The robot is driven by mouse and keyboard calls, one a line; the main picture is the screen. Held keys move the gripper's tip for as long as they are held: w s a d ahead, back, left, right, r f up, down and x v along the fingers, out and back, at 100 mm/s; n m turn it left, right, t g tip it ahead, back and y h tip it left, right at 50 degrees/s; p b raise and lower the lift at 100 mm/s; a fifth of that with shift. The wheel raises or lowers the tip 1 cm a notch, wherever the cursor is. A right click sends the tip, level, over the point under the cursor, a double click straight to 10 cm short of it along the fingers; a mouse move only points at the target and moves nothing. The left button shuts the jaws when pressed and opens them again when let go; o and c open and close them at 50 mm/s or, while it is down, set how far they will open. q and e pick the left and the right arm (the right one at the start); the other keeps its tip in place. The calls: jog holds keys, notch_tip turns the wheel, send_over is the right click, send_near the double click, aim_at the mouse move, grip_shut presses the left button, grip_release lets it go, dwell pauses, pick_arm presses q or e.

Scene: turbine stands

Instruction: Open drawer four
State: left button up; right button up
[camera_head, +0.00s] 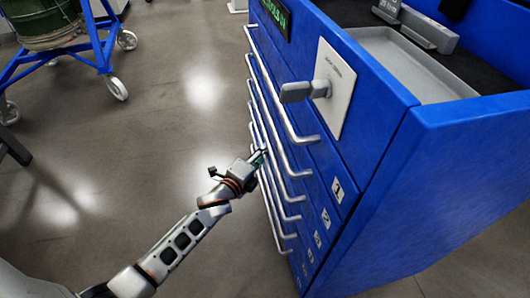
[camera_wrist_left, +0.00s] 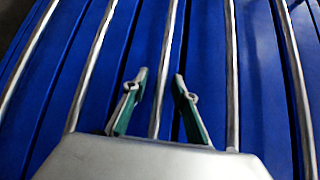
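The blue drawer cabinet (camera_head: 385,215) has a stack of drawers with long silver bar handles, and all drawers look closed. Number labels run down its front edge, with drawer one's label (camera_head: 338,190) uppermost; the small lower label (camera_head: 310,256) appears to mark drawer four. Which drawer that handle belongs to is hard to tell. My right gripper is out of view.
A grey lever on a white plate (camera_head: 336,90) sticks out above the handles. A grey tray (camera_head: 415,70) lies on the cabinet top. A blue wheeled stand (camera_head: 100,50) is at the upper left. The floor (camera_head: 170,120) left of the cabinet is clear.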

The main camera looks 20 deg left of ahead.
pick_arm(q)
jog(key=shift+w, duration=0.15)
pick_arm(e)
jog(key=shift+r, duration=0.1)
pick_arm(q)
grip_shut()
jog(key=s+a, duration=0.9)
jog(key=a, duration=0.5)
jog(key=s+a+p, duration=0.1)
jog(key=s+a, duration=0.9)
jog(key=a, duration=0.4)
jog(key=shift+a, duration=0.2)
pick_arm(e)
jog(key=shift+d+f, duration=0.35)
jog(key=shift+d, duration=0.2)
pick_arm(q)
jog(key=shift+s, duration=0.1)
